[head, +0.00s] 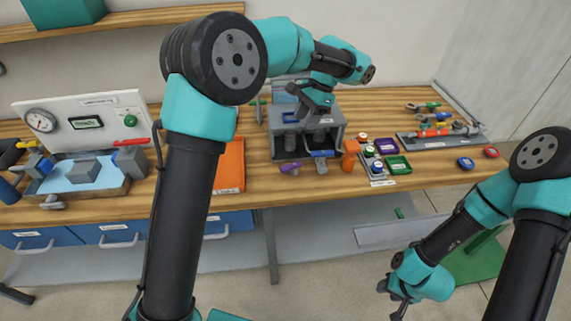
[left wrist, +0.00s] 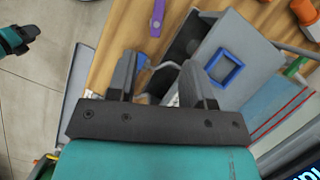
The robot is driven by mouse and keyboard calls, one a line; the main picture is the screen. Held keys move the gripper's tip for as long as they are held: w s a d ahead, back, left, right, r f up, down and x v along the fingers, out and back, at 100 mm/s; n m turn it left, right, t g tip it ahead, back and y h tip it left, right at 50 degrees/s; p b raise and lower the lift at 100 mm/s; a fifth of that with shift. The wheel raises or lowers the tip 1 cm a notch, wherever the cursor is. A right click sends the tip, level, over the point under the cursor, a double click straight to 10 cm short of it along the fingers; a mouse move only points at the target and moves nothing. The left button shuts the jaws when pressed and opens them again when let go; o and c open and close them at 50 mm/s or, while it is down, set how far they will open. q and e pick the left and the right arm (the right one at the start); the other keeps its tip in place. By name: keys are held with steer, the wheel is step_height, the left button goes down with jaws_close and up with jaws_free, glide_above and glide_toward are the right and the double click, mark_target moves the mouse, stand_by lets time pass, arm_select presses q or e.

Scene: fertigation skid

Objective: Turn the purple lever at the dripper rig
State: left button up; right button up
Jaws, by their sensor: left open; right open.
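The dripper rig is a grey box-like unit (head: 338,130) on the wooden bench. A purple lever (head: 290,168) sticks out at its lower front left, and it also shows at the top of the left wrist view (left wrist: 157,18). My left gripper (head: 314,112) is above the rig, open, with nothing between its fingers (left wrist: 162,75). It is apart from the purple lever. My right gripper (head: 393,291) is low at the right, in front of the bench and away from the rig; it is open.
A blue lever (head: 322,154) and an orange part (head: 350,154) are right of the purple lever. Purple (head: 385,146) and green (head: 398,165) trays stand further right. An orange panel (head: 230,165) is left of the rig. A gauge board (head: 80,122) stands at the far left.

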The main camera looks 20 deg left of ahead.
mark_target(283, 168)
arm_select(q)
steer(key=shift+f, duration=0.1)
steer(key=x, duration=1.7)
steer(key=shift+f, duration=0.15)
steer(key=shift+c, duration=0.3)
jaws_close()
steer(key=shift+w+m, duration=0.1)
steer(key=shift+m, duration=0.2)
steer(key=m, duration=0.1)
steer(key=m+t, duration=0.1)
steer(key=w+m, duration=0.1)
steer(key=shift+a+m+t+y, duration=0.3)
steer(key=shift+a+m, duration=0.05)
steer(key=shift+m, duration=0.05)
